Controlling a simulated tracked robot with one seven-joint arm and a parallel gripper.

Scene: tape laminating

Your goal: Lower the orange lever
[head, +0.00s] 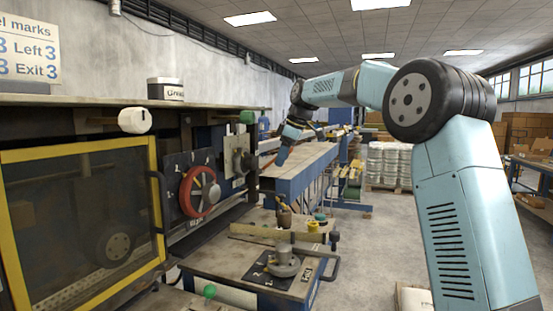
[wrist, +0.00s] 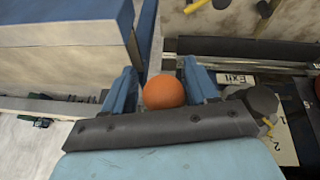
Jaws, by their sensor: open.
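The orange ball knob of the lever (wrist: 165,92) shows in the wrist view between the two blue fingers of my gripper (wrist: 159,68). The fingers stand apart, one on each side of the knob. I cannot tell whether either finger touches it. The rest of the lever is hidden in this view. In the head view my gripper (head: 281,159) points down near the end of a long blue-framed conveyor, right of a grey lever panel (head: 237,155). A thin reddish bar (head: 267,163) runs from that panel toward my gripper.
A red handwheel (head: 199,191) stands left of the panel. A yellow-framed window (head: 83,222) fills the left. A bench with a round fixture (head: 284,263) stands in front. The floor at right is mostly clear.

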